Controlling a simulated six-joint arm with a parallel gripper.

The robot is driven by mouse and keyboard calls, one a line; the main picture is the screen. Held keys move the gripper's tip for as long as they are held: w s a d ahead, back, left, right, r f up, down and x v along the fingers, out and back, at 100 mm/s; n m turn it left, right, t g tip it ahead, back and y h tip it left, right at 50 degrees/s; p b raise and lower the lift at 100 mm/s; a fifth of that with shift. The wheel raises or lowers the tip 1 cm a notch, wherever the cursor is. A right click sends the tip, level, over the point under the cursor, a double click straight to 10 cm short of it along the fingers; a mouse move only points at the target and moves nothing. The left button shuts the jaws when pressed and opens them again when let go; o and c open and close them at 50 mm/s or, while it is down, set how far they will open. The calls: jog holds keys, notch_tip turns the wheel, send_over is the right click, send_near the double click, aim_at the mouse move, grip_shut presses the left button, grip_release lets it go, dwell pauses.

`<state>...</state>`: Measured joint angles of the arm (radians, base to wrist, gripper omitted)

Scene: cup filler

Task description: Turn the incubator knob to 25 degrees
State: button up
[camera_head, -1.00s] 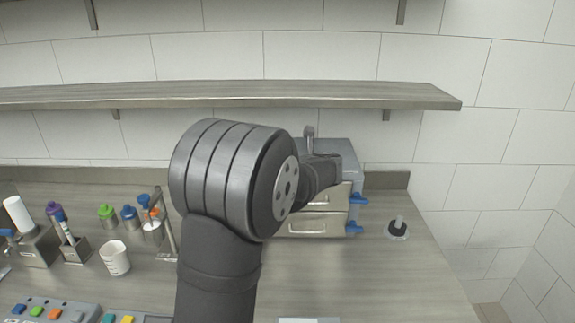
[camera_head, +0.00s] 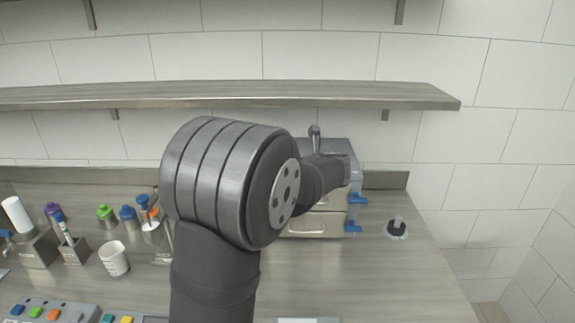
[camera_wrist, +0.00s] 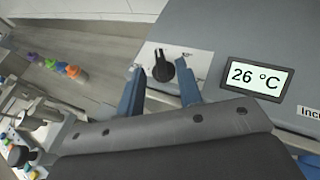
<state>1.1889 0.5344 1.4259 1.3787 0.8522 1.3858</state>
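The incubator's display (camera_wrist: 257,78) reads 26 °C in the wrist view, beside a label cut off at "Incu". Its black knob (camera_wrist: 162,68) sits on a pale plate to the left of the display, its pointer end up in the picture. My gripper (camera_wrist: 160,76) is open, with one blue finger on each side of the knob and a visible gap to it. I cannot tell how far above the panel the fingertips are. In the head view my arm covers much of the grey incubator (camera_head: 356,175), and knob and fingers cannot be made out there.
Drawers (camera_head: 306,226) with blue handles (camera_head: 355,199) are at the front of the grey unit. A black peg on a pale base (camera_head: 397,228) stands to its right. A white cup (camera_head: 114,259) and several coloured bottles are at the left. A shelf (camera_head: 230,95) runs along the wall above.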

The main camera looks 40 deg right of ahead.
jog(key=v, duration=1.4)
jog(key=shift+s, duration=0.25)
jog(key=shift+w+r, duration=0.1)
jog(key=x, duration=1.7)
jog(key=shift+w, duration=0.15)
